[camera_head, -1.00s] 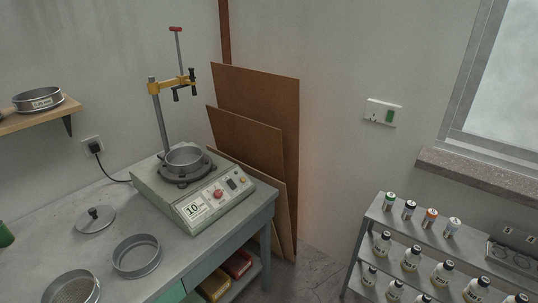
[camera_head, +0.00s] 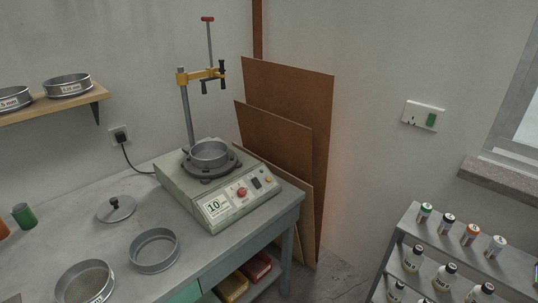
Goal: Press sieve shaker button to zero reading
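The sieve shaker (camera_head: 210,185) is a grey-green box on the bench, near its right end. A round metal sieve pan (camera_head: 209,153) sits on its top, and a post with a yellow clamp (camera_head: 196,75) rises behind it. Its sloped front panel has a label reading "10" (camera_head: 215,206), a red button (camera_head: 242,191), a dark switch or small window (camera_head: 256,182) and a small orange button or lamp (camera_head: 268,179). I cannot read any numeric display. Neither of my grippers shows in the head view.
Two open sieves (camera_head: 154,250) (camera_head: 84,284) and a lid with a knob (camera_head: 116,208) lie on the bench left of the shaker. A shelf with sieves (camera_head: 67,85) hangs at left. Brown boards (camera_head: 290,120) lean behind the bench. A bottle rack (camera_head: 440,238) stands at right.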

